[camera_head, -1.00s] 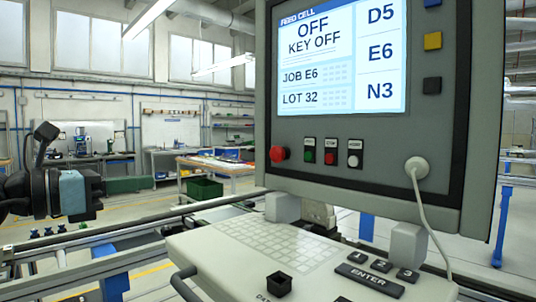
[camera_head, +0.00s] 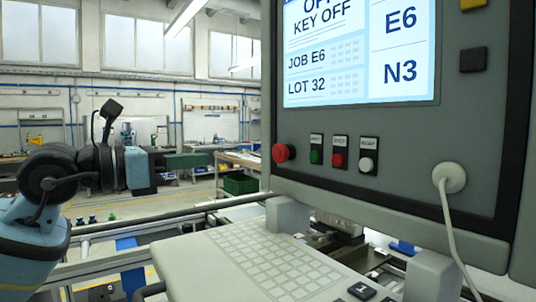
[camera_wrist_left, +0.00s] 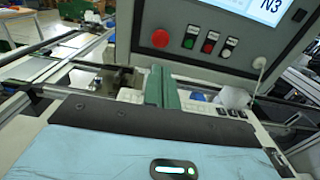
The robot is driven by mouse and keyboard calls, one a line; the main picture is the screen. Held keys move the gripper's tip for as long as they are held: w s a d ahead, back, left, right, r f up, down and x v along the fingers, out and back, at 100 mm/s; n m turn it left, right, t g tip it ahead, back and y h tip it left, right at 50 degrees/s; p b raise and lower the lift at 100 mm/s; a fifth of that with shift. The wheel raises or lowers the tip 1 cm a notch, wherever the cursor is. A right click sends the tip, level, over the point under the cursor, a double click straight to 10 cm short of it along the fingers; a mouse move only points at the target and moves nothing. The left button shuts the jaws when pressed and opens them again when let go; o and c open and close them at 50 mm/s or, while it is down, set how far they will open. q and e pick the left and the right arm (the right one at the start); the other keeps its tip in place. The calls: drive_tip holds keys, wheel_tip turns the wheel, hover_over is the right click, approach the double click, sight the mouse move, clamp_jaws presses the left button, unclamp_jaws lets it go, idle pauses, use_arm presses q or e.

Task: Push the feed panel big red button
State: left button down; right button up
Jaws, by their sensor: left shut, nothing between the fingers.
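The feed panel (camera_head: 392,190) is a grey cabinet with a lit screen (camera_head: 355,60) reading "KEY OFF", "JOB E6", "E6" and "N3". The big red button (camera_head: 284,153) is at its lower left, and it also shows in the left wrist view (camera_wrist_left: 160,38). My left gripper (camera_head: 210,161) is left of the button, its green fingers shut and empty, pointing right. A gap shows between fingertips and button in the head view. In the left wrist view the closed fingers (camera_wrist_left: 162,88) appear below the button. My right gripper is not in view.
A green button (camera_head: 316,157), a smaller red button (camera_head: 338,160) and a white button (camera_head: 367,165) sit right of the big one. A white cable plug (camera_head: 449,178) is further right. A keyboard shelf (camera_head: 250,260) juts out below. Rails run behind it.

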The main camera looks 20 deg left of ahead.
sight(276, 152)
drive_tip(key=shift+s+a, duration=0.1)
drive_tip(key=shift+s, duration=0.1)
use_arm(q)
drive_tip(key=p+x, duration=0.2)
drive_tip(key=x, duration=1)
drive_tip(key=shift+w+d+r, duration=0.15)
drive_tip(key=shift+w+d, duration=0.05)
drive_tip(key=shift+d, duration=0.1)
drive_tip(key=shift+w+d, duration=0.35)
drive_tip(key=shift+w, duration=0.2)
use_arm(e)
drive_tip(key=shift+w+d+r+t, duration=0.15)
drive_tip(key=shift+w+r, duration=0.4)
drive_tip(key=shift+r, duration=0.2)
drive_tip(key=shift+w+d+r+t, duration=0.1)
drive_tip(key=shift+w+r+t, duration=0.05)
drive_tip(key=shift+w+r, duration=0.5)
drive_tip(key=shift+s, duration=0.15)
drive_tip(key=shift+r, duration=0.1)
